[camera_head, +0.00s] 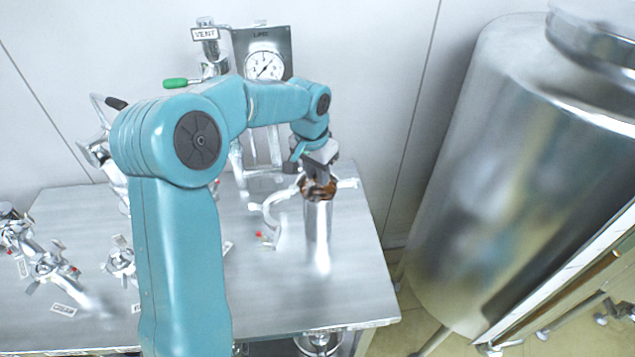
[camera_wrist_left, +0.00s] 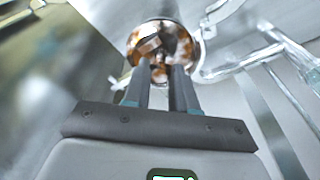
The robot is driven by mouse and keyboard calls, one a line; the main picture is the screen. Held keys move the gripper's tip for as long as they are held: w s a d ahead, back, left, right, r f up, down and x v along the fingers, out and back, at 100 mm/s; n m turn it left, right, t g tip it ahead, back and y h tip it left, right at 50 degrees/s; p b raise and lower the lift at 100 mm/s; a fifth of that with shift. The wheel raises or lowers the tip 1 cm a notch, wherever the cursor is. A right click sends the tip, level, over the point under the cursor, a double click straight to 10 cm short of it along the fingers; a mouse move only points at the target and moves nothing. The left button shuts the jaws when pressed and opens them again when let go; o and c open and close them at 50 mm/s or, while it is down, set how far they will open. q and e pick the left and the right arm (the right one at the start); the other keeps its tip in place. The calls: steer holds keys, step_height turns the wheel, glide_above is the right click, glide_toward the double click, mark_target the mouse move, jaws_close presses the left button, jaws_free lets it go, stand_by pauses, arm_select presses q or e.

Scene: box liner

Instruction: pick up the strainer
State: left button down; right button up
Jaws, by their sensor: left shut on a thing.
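The strainer (camera_head: 320,189) shows as a brownish, shiny piece in the open top of an upright metal cylinder (camera_head: 317,232) on the right part of the steel table. In the left wrist view the strainer (camera_wrist_left: 150,46) sits inside the round mouth, mottled brown and white. My left gripper (camera_head: 317,177) reaches down to this mouth from above. Its fingers (camera_wrist_left: 162,68) are shut on the strainer at the near side of the opening. The strainer's lower part is hidden inside the cylinder. My right gripper is not in view.
A pipe fitting (camera_head: 270,215) stands left of the cylinder on the steel table (camera_head: 365,285). A gauge (camera_head: 264,66) and a green-handled valve (camera_head: 176,83) are behind. Several labelled valves (camera_head: 50,266) lie left. A large steel tank (camera_head: 500,170) stands right.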

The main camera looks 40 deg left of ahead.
arm_select(q)
step_height(320, 180, up, 20)
steer(key=shift+p, duration=0.4)
steer(key=shift+s, duration=0.15)
